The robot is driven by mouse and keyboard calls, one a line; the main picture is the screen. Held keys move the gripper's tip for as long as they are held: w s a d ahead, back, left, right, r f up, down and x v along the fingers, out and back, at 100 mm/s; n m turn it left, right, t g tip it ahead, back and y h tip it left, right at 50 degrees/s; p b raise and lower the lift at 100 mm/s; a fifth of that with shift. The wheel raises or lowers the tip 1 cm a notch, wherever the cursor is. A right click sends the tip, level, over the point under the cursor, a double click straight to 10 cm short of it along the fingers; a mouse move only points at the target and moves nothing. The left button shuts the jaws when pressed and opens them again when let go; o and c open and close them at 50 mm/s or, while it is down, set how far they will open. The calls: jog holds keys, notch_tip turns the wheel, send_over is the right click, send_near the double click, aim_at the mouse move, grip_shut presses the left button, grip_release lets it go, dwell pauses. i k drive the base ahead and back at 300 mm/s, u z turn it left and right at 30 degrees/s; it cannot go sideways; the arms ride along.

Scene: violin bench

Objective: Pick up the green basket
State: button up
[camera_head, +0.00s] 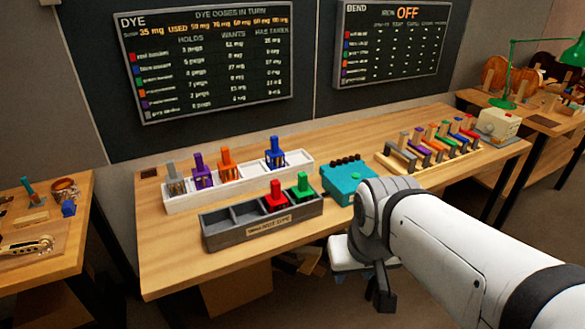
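The green basket (302,187) stands upright in the right end compartment of the dark grey tray (232,238), next to the red basket (275,197). Its green handle points up; its lower part is hidden by the tray's front wall. My gripper (381,295) hangs at the end of my white arm, in front of the bench edge, to the right of and lower in the picture than the green basket. It is apart from the basket. Its fingers are dark and partly hidden, so I cannot tell whether they are open.
A white tray (207,199) behind holds grey, purple, orange and blue baskets. A teal box (340,186) stands right of the dark tray, close to my wrist in the picture. A rack of coloured blocks (425,146) is further right. The bench front left (168,262) is clear.

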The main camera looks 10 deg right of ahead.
aim_at(302, 191)
jog(key=i, duration=0.9)
jog(key=u, duration=0.05)
